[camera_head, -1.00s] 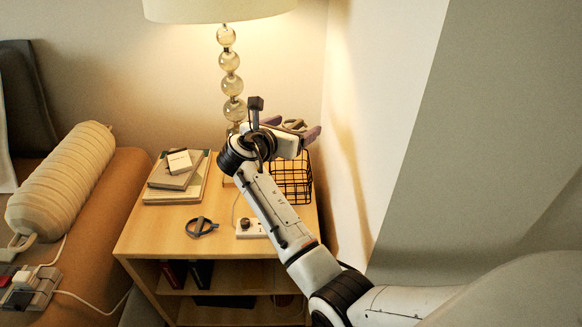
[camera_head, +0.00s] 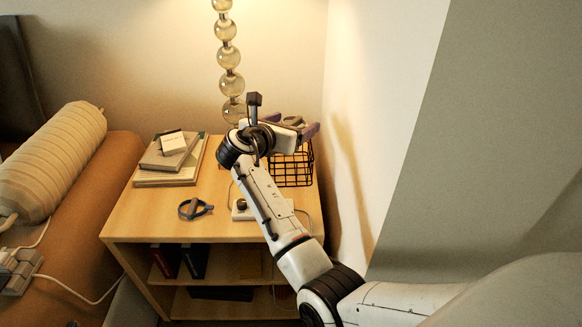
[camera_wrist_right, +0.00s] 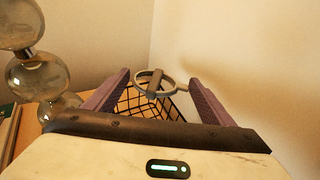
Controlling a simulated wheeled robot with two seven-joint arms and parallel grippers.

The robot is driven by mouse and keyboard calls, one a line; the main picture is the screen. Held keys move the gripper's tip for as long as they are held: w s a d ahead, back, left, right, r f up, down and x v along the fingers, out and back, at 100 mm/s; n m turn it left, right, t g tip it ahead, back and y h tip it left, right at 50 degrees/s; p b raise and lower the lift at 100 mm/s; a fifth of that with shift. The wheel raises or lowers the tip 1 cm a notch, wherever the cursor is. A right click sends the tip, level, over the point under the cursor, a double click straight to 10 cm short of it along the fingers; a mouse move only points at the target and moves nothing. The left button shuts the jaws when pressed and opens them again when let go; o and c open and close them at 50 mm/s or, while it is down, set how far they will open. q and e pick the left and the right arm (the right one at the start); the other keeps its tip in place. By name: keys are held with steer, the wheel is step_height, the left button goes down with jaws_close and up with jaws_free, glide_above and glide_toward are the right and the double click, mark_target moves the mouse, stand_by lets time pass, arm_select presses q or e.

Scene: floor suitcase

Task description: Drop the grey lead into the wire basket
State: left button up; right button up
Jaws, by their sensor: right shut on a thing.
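The grey lead (camera_head: 294,121), a looped coil with a dark bar across it, is held between the purple fingers of my right gripper (camera_head: 308,130). In the right wrist view the lead (camera_wrist_right: 155,84) spans the gap between the fingertips (camera_wrist_right: 160,84). The black wire basket (camera_head: 292,177) stands at the back right of the wooden side table, below the gripper. In the wrist view the basket (camera_wrist_right: 130,103) shows beneath and beyond the lead, which appears above its opening. The exact height between them is unclear. My left gripper is out of view.
The side table (camera_head: 150,220) also bears a dark looped coil (camera_head: 195,208), stacked books (camera_head: 168,160) and a white socket block (camera_head: 243,210), partly behind my arm. A glass-ball lamp (camera_head: 231,83) stands behind my gripper. The wall (camera_head: 375,110) is close on the right.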

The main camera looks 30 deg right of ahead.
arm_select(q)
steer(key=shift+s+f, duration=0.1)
arm_select(e)
steer(key=o, duration=1.1)
steer(key=shift+s+a+r, duration=0.1)
steer(key=shift+s+a, duration=0.05)
steer(key=shift+a, duration=0.15)
arm_select(q)
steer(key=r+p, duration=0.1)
steer(key=p, duration=0.2)
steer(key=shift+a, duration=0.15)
arm_select(e)
steer(key=v, duration=0.9)
steer(key=shift+a, duration=0.25)
steer(key=shift+r, duration=0.1)
